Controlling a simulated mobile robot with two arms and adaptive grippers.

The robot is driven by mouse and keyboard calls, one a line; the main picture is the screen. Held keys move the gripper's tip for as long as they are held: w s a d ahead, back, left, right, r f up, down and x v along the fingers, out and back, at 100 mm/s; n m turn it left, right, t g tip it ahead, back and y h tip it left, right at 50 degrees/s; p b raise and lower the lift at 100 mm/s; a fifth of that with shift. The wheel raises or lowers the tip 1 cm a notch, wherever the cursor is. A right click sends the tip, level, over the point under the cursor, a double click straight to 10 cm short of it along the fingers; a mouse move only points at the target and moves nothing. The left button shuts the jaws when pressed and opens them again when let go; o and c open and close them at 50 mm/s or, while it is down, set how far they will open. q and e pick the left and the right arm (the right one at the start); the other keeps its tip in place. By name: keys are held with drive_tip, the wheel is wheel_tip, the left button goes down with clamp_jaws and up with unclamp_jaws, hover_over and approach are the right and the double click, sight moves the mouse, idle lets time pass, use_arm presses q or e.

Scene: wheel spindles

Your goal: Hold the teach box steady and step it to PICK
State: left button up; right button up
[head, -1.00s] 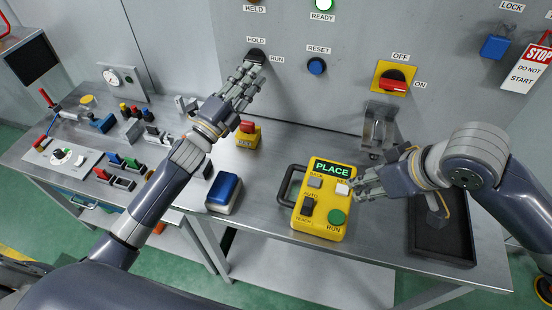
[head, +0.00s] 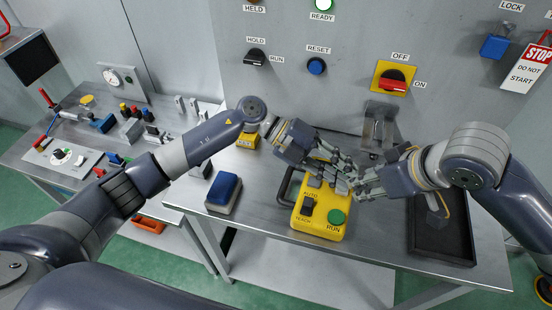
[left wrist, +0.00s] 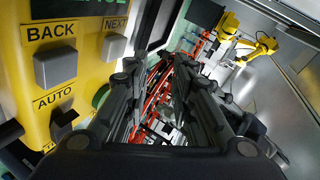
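The yellow teach box (head: 322,222) lies on the metal table. Its green RUN button (head: 337,216) and black AUTO/TEACH switch (head: 307,206) show in the head view. My left gripper (head: 340,178) is over the box's upper part, hiding the display and the upper buttons. In the left wrist view, its two rows of fingers (left wrist: 163,80) stand apart with nothing between. The grey BACK button (left wrist: 54,68) and NEXT button (left wrist: 115,47) are left of the fingers; the display is mostly cut off. My right gripper (head: 362,184) is at the box's right edge; its grip is unclear.
A blue-topped block (head: 224,192) stands left of the box. A black tray (head: 440,235) lies to the right, under my right arm. The wall panel carries a HOLD/RUN knob (head: 255,58), a blue RESET button (head: 316,66) and a red OFF/ON switch (head: 393,80).

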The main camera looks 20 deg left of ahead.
sight(283, 187)
use_arm(q)
drive_tip(key=a+y, duration=0.1)
drive_tip(key=s+a+m+y, duration=0.1)
drive_tip(key=a+y, duration=0.1)
drive_tip(key=s+a+m+y, duration=0.1)
drive_tip(key=y, duration=0.1)
drive_tip(key=shift+a+g, duration=0.3)
drive_tip(key=shift+a, duration=0.05)
drive_tip(key=a+r+t+y, duration=0.1)
drive_tip(key=a+t+y, duration=0.1)
drive_tip(key=a+y, duration=0.6)
drive_tip(key=f+h, duration=0.1)
drive_tip(key=f, duration=0.4)
drive_tip(key=f+h, duration=0.1)
drive_tip(key=f, duration=0.4)
drive_tip(key=shift+d+m, duration=0.2)
drive_tip(key=shift+m, duration=0.2)
clamp_jaws()
drive_tip(key=shift+r, duration=0.1)
use_arm(e)
clamp_jaws()
